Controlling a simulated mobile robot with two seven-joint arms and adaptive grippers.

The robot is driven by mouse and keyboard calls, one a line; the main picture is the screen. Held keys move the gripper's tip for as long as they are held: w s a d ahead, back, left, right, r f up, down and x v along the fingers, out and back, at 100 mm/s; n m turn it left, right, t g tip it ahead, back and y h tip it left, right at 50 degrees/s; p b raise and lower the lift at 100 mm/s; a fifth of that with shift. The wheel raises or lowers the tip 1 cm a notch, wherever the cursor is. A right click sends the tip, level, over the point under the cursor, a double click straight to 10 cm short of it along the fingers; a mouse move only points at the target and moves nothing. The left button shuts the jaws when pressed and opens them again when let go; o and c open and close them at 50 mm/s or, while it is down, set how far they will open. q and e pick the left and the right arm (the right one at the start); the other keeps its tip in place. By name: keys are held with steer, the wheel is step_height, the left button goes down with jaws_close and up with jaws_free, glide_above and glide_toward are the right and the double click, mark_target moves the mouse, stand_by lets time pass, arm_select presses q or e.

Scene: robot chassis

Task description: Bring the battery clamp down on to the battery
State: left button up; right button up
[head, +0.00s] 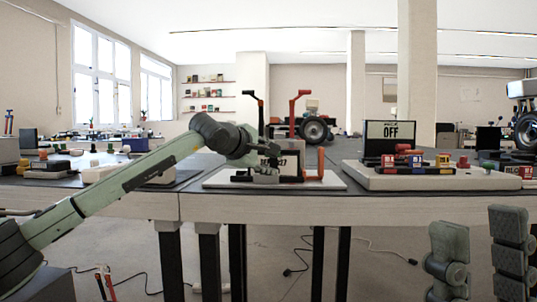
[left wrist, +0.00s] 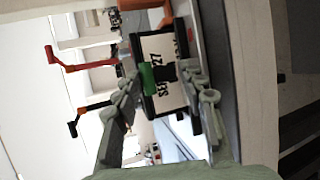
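The battery (head: 290,146), a boxy block with a white label showing "27", stands on a white board. In the left wrist view the label (left wrist: 160,52) appears sideways. A red bent lever (head: 293,115) and a black bent lever (head: 260,112) rise at the battery; they also show in the left wrist view, red (left wrist: 85,66) and black (left wrist: 86,117). I cannot tell which is the clamp. My left gripper (head: 265,172) is at the battery's front. Its fingers (left wrist: 165,80) are spread, with a green piece and a black piece between them. Contact is unclear. Grey-green parts of mine show at lower right; my right gripper's fingers are unclear.
The white board (head: 225,181) lies on the table, with an orange bracket (head: 322,176) at the battery's right. A pale tray (head: 375,180) with coloured blocks and an "OFF" sign (head: 390,130) stands further right. More items lie at the left.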

arm_select(q)
steer(key=shift+f, duration=0.3)
steer(key=v, duration=1.2)
steer(key=shift+r, duration=0.25)
